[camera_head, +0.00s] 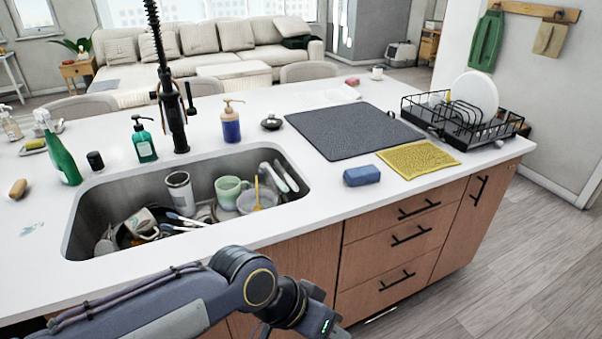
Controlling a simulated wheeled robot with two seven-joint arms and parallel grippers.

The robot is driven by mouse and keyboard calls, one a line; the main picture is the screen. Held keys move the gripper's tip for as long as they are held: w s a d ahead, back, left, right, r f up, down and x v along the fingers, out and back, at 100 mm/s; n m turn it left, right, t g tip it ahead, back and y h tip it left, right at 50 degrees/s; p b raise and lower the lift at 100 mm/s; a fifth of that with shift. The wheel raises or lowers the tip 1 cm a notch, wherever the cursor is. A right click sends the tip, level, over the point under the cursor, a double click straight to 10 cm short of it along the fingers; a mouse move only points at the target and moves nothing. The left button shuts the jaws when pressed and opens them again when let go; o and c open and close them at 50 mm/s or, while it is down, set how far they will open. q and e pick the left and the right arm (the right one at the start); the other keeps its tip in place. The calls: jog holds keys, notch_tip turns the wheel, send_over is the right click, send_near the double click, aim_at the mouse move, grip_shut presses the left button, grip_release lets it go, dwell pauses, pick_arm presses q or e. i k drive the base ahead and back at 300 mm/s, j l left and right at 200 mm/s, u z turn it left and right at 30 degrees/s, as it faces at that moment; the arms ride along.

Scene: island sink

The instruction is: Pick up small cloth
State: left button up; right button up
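A small yellow cloth (418,159) lies flat on the white countertop near its front right edge. My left arm comes in from the bottom left. The body of my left gripper (318,323) shows at the bottom, in front of the cabinet drawers, below and left of the cloth and apart from it. Its fingers are not visible. My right gripper is not in view.
The black dish rack (478,130) holds a white plate (475,92). The sink (88,225) holds dishes. Open floor (510,250) lies right of the island.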

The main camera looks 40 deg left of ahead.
aim_at(361, 175)
jog(key=u, duration=2.8)
jog(key=z, duration=1.65)
jog(key=i+z, duration=0.35)
jog(key=i+j+z, duration=0.2)
jog(key=i+z, duration=0.15)
jog(key=i+j+z, duration=0.35)
jog(key=i+l, duration=0.1)
